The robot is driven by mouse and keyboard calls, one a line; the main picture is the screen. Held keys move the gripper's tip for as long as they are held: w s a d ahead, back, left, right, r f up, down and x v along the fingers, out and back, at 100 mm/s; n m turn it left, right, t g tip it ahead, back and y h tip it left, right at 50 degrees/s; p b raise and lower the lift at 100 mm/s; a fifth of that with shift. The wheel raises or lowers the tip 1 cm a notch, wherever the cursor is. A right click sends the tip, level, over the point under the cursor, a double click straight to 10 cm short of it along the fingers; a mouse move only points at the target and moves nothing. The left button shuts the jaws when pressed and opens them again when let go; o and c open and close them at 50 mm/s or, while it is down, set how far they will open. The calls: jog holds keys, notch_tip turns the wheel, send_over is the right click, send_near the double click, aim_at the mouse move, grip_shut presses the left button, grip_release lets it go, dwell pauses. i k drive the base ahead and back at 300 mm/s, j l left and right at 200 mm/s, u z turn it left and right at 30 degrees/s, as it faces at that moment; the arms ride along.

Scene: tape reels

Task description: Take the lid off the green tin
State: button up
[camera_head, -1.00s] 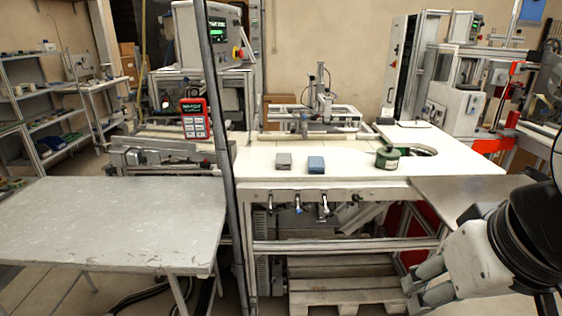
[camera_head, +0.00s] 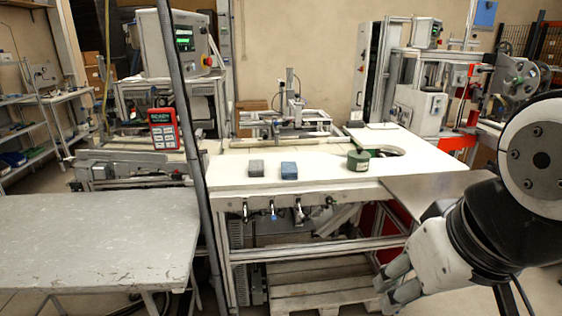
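The green tin (camera_head: 358,161) stands upright on the white worktable (camera_head: 235,177), toward its right side, in front of a round opening in the tabletop. Its lid appears to be on; the seam is too small to make out. My gripper (camera_head: 392,288) is at the lower right, in front of the table and below the tabletop level, well apart from the tin. Its grey fingers point left and down. Nothing shows between them, but how far apart they are is unclear.
A grey block (camera_head: 257,167) and a blue block (camera_head: 289,170) lie left of the tin. A dark upright post (camera_head: 185,110) stands at the table's left. A scuffed grey table (camera_head: 90,240) fills the lower left. A wooden pallet (camera_head: 320,292) lies below the worktable.

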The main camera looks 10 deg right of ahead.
aim_at(359, 153)
jog(key=i+z, duration=0.1)
jog(key=i, duration=0.65)
jog(key=i+j+z, duration=0.15)
jog(key=i, duration=0.55)
jog(key=i+j+z, duration=0.1)
jog(key=i, duration=0.65)
